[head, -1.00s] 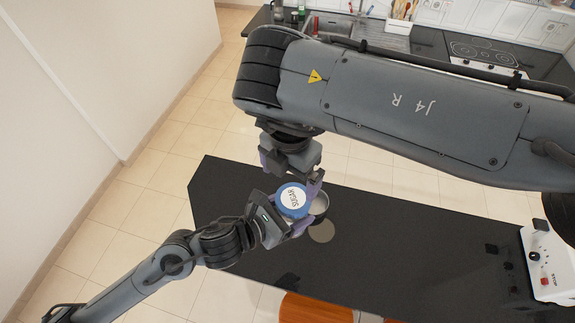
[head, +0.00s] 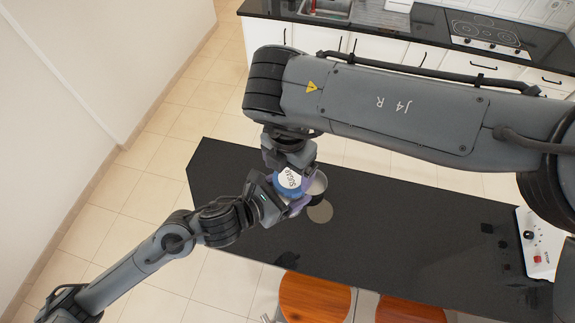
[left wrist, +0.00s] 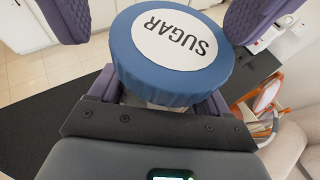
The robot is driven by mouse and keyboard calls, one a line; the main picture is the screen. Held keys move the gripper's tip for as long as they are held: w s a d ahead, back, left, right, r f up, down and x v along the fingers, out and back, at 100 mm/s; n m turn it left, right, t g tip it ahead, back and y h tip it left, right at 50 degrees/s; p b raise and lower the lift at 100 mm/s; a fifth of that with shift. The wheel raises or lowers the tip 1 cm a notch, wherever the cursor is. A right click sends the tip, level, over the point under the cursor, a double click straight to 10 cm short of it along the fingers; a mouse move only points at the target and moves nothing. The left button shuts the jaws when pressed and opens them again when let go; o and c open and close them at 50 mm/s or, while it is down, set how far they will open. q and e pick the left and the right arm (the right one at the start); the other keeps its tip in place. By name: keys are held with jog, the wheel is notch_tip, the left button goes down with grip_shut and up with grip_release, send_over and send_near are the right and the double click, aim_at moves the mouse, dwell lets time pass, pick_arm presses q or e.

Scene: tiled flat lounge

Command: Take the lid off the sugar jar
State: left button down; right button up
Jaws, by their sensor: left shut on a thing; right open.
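The sugar jar's blue lid (head: 289,184) has a round white label reading SUGAR. It fills the upper middle of the left wrist view (left wrist: 170,52) and sits on top of the jar, whose body is almost wholly hidden beneath it. My left gripper (head: 291,205) is shut on the sugar jar; its purple fingers go in below the lid's rim. My right gripper (head: 289,168) is above the lid and open. In the left wrist view its purple fingers (left wrist: 160,15) stand on either side of the lid, apart from it.
A round grey container (head: 317,186) stands just right of the jar, by a pale disc (head: 320,211) on the black table (head: 400,225). Wooden stools (head: 313,297) stand at the near side. The table's middle is mostly clear.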

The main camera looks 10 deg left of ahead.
jog(key=shift+s+a+f, duration=0.1)
jog(key=shift+a+f, duration=0.05)
jog(key=shift+f, duration=0.1)
jog(key=c, duration=1)
jog(key=shift+c, duration=0.4)
